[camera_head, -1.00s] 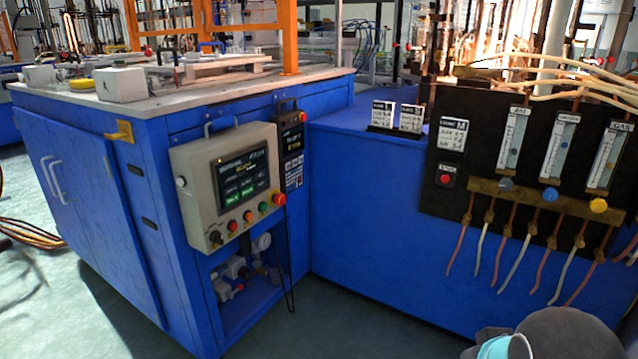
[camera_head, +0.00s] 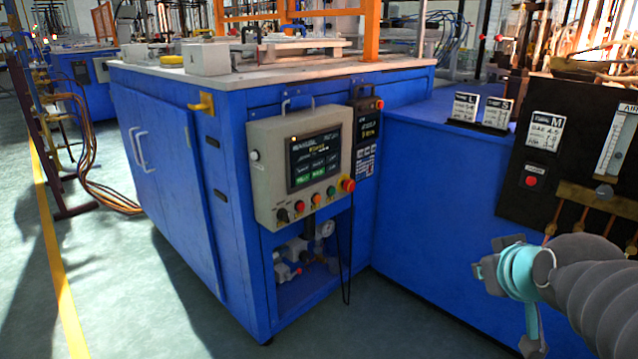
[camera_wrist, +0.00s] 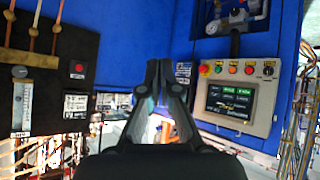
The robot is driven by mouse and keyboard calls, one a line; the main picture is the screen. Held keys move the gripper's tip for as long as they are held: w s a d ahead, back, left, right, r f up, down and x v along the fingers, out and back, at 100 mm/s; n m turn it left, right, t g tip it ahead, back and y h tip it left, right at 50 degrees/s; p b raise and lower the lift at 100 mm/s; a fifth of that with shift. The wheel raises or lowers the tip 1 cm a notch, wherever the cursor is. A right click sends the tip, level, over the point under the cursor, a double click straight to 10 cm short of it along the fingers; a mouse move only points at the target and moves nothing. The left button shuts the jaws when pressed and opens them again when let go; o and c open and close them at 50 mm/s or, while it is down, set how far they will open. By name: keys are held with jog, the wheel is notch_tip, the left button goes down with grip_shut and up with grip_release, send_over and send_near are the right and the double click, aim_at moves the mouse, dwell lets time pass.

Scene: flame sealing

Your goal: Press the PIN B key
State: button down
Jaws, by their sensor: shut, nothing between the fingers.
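A beige control panel (camera_head: 270,180) hangs on the blue cabinet's front, with a dark touchscreen (camera_head: 315,160) showing green tiles and a row of coloured buttons below. A slim black keypad unit (camera_head: 367,135) with a small display and pale keys is beside it. I cannot read which key is PIN B. The wrist view is upside down; there the panel (camera_wrist: 237,100) is on the right and the keypad (camera_wrist: 183,72) is partly hidden behind my fingers. My gripper (camera_wrist: 158,68) is shut and empty, apart from both. In the head view my wrist shows at lower right.
A black flowmeter board (camera_head: 570,150) with a red button (camera_head: 531,181) is at the right. Label cards (camera_head: 482,111) stand on the blue bench. The blue cabinet (camera_head: 170,170) fills the centre; floor is clear in front.

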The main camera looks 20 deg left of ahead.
aim_at(318, 173)
jog(key=w+a+n+t+y+b, duration=0.2)
jog(key=w+a+n+t+b, duration=0.1)
jog(key=w+a, duration=0.7)
jog(key=w+a+f+n+t+y+b, duration=0.1)
jog(key=w+a+n+t+b, duration=0.3)
jog(key=w+a, duration=0.7)
jog(key=a+n+y, duration=0.1)
jog(key=a, duration=0.6)
jog(key=shift+a+f+n+t, duration=0.3)
jog(key=shift+t, duration=0.1)
jog(key=shift+w+a+p, duration=0.55)
jog(key=shift+a+p, duration=0.25)
jog(key=shift+a, duration=0.55)
jog(key=shift+w+a+p, duration=0.6)
jog(key=shift+a+p, duration=0.15)
jog(key=shift+a, duration=0.6)
jog(key=shift+w+a+p, duration=0.55)
jog(key=shift+a+p, duration=0.25)
jog(key=shift+a, duration=0.55)
jog(key=shift+a, duration=0.1)
jog(key=shift+w+a+p, duration=0.2)
jog(key=shift+a+p, duration=0.05)
jog(key=shift+p, duration=0.1)
